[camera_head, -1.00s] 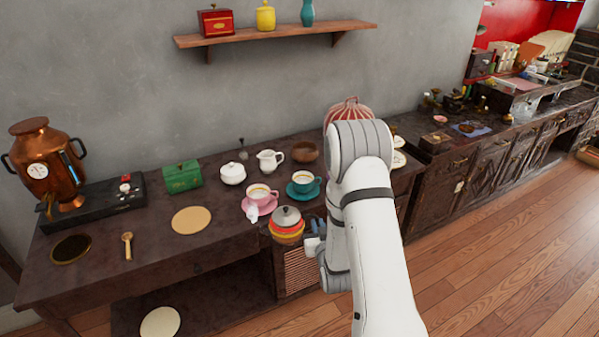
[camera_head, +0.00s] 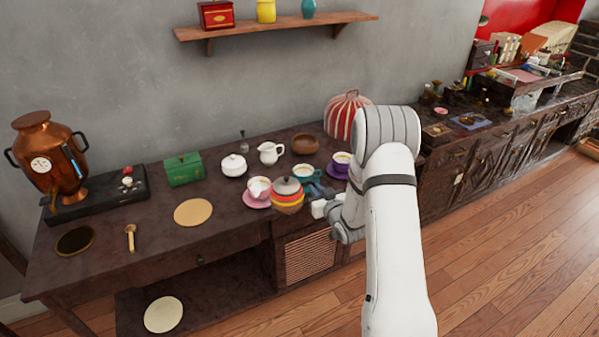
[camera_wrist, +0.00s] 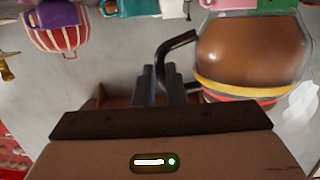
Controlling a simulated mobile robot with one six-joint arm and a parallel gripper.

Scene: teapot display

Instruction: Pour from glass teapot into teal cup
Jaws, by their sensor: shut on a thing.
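The glass teapot (camera_head: 287,199), with brown liquid, a grey lid and yellow and red bands, is held up near the table's front edge, roughly upright. It also shows large in the wrist view (camera_wrist: 250,50), its lid out of sight there. My gripper (camera_wrist: 162,80) is shut on the teapot's dark handle (camera_wrist: 172,46). The teal cup (camera_head: 313,178) stands just behind and right of the teapot in the head view, partly hidden by it; it also shows at the top of the wrist view (camera_wrist: 138,7). The white spout (camera_wrist: 300,105) points left in the head view.
A pink cup (camera_head: 259,188) on its saucer stands behind the spout, and a purple cup (camera_head: 341,160) stands right of the teal one. A white sugar pot (camera_head: 233,166), a white jug (camera_head: 270,153) and a brown bowl (camera_head: 305,144) stand behind. A striped cover (camera_head: 343,116) stands farther right.

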